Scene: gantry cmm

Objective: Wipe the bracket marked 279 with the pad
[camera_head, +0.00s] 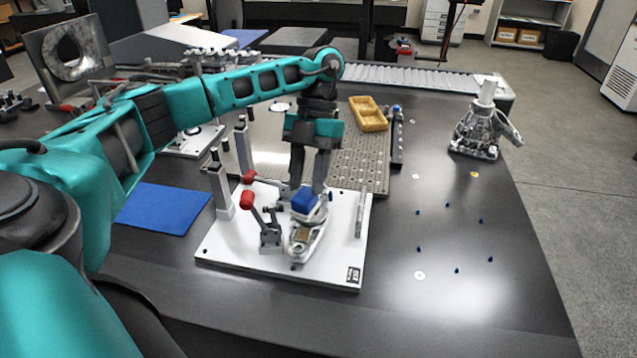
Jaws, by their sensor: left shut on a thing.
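My left gripper (309,190) points down over the white fixture plate (330,268) and is shut on a small blue pad (304,204). The pad is at the upper end of a grey metal bracket (303,243) that lies on the plate. The pad looks in contact with the bracket or just above it; I cannot tell which. The fingers and pad hide part of the bracket's far end. A black label (353,275) is on the plate's front right corner, too small to read. My right gripper is not in view.
Red-handled toggle clamps (265,220) and posts (220,190) stand left of the bracket. A blue mat (163,208) lies further left. Behind are a perforated plate (370,160) and a yellow tray (368,114). A grey casting (484,130) stands at the right; small blue pegs (447,205) dot the table.

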